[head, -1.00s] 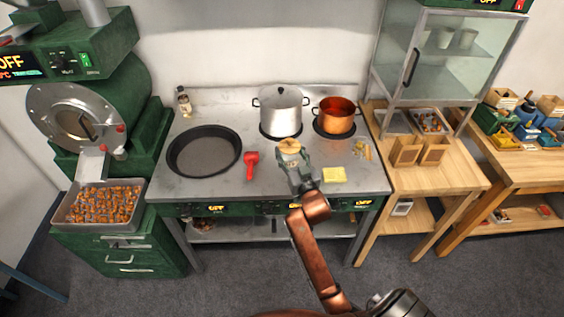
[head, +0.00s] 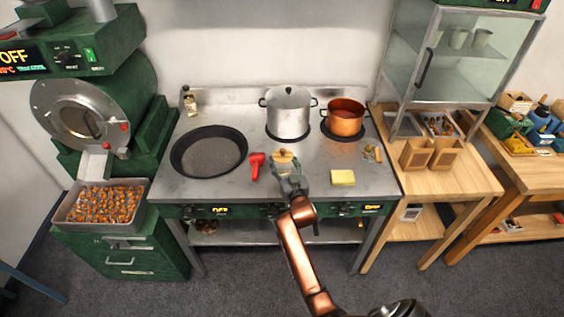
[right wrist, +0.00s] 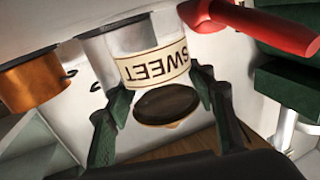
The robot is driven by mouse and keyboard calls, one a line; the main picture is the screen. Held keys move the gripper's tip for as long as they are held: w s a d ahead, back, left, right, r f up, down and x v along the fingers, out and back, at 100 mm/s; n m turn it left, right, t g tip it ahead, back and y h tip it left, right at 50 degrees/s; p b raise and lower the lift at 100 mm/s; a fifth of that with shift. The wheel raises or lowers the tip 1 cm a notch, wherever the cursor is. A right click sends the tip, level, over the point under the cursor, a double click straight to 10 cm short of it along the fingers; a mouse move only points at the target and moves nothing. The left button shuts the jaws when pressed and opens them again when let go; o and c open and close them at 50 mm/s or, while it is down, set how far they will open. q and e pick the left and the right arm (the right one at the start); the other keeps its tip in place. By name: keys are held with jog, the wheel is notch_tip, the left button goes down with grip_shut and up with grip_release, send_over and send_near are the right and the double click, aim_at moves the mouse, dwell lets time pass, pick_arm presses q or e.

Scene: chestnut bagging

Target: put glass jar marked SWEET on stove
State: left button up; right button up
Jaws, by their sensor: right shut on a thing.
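The glass jar marked SWEET (head: 283,158) has a wooden lid and is in my right gripper (head: 288,176), over the front middle of the steel stove (head: 228,188). In the right wrist view the cream SWEET label (right wrist: 155,66) shows upside down, with the dark round lid end (right wrist: 167,104) between the fingers of my right gripper (right wrist: 163,98). The gripper is shut on the jar. Whether the jar's base touches the stove top is hidden. My left gripper is not in view.
A red tool (head: 257,165) lies just left of the jar, with a black pan (head: 209,151) beyond it. A silver pot (head: 289,112) and a copper pot (head: 344,118) stand behind. A yellow sponge (head: 342,177) lies to the right.

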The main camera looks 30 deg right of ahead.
jog(key=shift+r, duration=0.1)
jog(key=o, duration=1.4)
jog(key=shift+c, duration=0.2)
